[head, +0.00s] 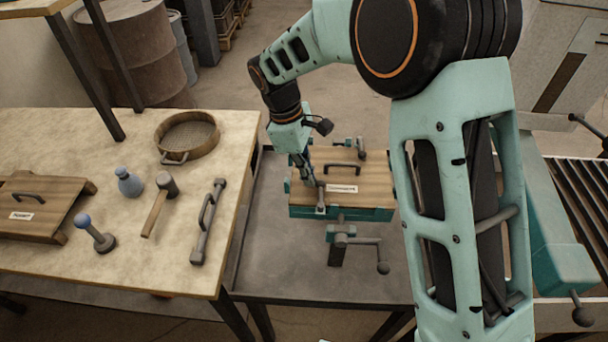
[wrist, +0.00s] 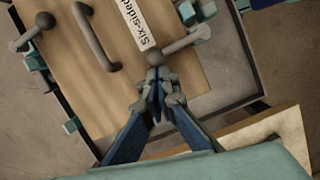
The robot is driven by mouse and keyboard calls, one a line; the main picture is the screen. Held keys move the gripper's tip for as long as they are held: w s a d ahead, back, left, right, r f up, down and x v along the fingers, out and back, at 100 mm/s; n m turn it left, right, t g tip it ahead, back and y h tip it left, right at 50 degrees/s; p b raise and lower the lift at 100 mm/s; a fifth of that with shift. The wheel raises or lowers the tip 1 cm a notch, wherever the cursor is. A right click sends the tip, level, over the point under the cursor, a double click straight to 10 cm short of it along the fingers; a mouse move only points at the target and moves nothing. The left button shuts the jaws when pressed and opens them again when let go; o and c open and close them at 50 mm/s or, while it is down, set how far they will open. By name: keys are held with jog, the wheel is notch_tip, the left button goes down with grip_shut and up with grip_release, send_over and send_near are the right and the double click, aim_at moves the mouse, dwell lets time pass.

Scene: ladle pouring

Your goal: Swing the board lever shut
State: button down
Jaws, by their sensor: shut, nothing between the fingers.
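The wooden board (head: 352,188), with a dark handle and a white label, lies in a teal frame on the dark metal table. It fills much of the wrist view (wrist: 75,75), where its label reads "Six-sided". A grey board lever (wrist: 183,44) with a round knob lies across the board's edge in the wrist view. In the head view this lever (head: 320,197) is at the board's left front. My gripper (wrist: 157,98) is shut and empty, its fingertips right at the knob; I cannot tell whether they touch. In the head view, my gripper (head: 310,180) is low over the board's left part.
A second lever (wrist: 30,32) sits at the board's opposite edge. A crank (head: 365,241) projects in front of the frame. The wooden table at left holds a sieve (head: 188,135), a mallet (head: 156,208), a blue bottle (head: 129,184) and another board (head: 42,195).

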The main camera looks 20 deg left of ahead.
jog(key=shift+w+d+m, duration=0.15)
jog(key=shift+m, duration=0.15)
jog(key=shift+r, duration=0.1)
dwell(0.3)
jog(key=v, duration=1.2)
